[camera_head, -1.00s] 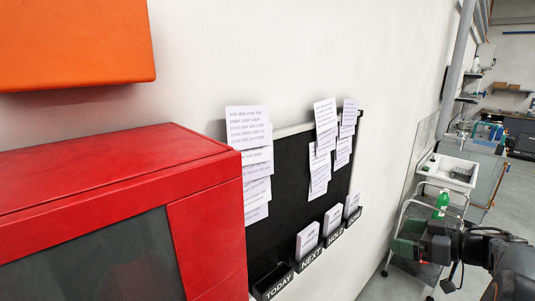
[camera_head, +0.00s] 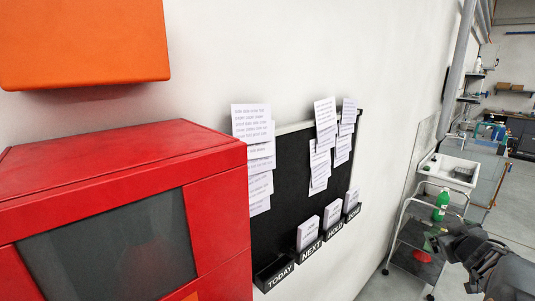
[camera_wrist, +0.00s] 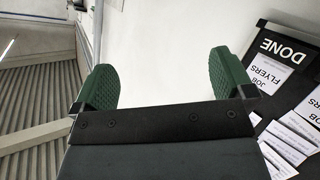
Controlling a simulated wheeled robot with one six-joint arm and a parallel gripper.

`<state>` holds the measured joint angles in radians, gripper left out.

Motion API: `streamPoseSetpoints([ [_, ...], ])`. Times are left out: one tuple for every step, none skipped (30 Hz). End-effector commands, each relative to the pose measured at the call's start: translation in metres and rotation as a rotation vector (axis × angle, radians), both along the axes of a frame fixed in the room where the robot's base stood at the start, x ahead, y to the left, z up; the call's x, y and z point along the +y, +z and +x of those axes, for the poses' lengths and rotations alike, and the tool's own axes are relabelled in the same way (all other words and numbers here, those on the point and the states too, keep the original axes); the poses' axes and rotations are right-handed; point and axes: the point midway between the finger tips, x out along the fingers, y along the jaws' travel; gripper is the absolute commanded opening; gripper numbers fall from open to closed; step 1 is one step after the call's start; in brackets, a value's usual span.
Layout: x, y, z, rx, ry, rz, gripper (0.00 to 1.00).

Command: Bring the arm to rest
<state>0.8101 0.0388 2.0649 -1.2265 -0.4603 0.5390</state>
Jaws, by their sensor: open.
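My gripper (camera_head: 434,240) is at the lower right of the head view, in front of the white cart. In the wrist view my gripper (camera_wrist: 163,82) shows two green pads spread wide apart with nothing between them. My arm (camera_head: 490,262) runs in from the lower right corner and looks bent. The pads touch nothing that I can see.
A black board (camera_head: 288,165) with cards and labelled pockets hangs on the white wall; its DONE end (camera_wrist: 285,50) shows in the wrist view. A red cabinet (camera_head: 215,155) stands at left under an orange box (camera_head: 85,40). A green bottle (camera_head: 441,205) is on the cart (camera_head: 447,168).

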Motion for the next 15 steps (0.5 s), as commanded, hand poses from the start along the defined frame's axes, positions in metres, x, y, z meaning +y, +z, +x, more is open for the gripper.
streamPoseSetpoints([
  [0.002, -0.003, -0.008, 0.037, -0.097, 0.0, 1.0],
  [0.003, -0.008, -0.014, 0.07, -0.158, 0.006, 1.0],
  [0.008, -0.014, -0.024, 0.12, -0.234, 0.025, 1.0],
  [0.014, -0.02, -0.032, 0.161, -0.283, 0.043, 1.0],
  [0.022, -0.026, -0.04, 0.207, -0.328, 0.067, 1.0],
  [0.038, -0.036, -0.052, 0.277, -0.373, 0.108, 1.0],
  [0.052, -0.043, -0.061, 0.331, -0.398, 0.144, 1.0],
  [0.067, -0.051, -0.071, 0.389, -0.416, 0.183, 1.0],
  [0.092, -0.061, -0.084, 0.467, -0.425, 0.238, 1.0],
  [0.112, -0.068, -0.093, 0.524, -0.423, 0.28, 1.0],
  [0.131, -0.074, -0.103, 0.579, -0.413, 0.322, 1.0],
  [0.156, -0.08, -0.114, 0.643, -0.393, 0.373, 1.0],
  [0.175, -0.083, -0.122, 0.687, -0.373, 0.408, 1.0],
  [0.192, -0.086, -0.129, 0.726, -0.349, 0.44, 1.0],
  [0.214, -0.089, -0.138, 0.768, -0.314, 0.479, 1.0],
])
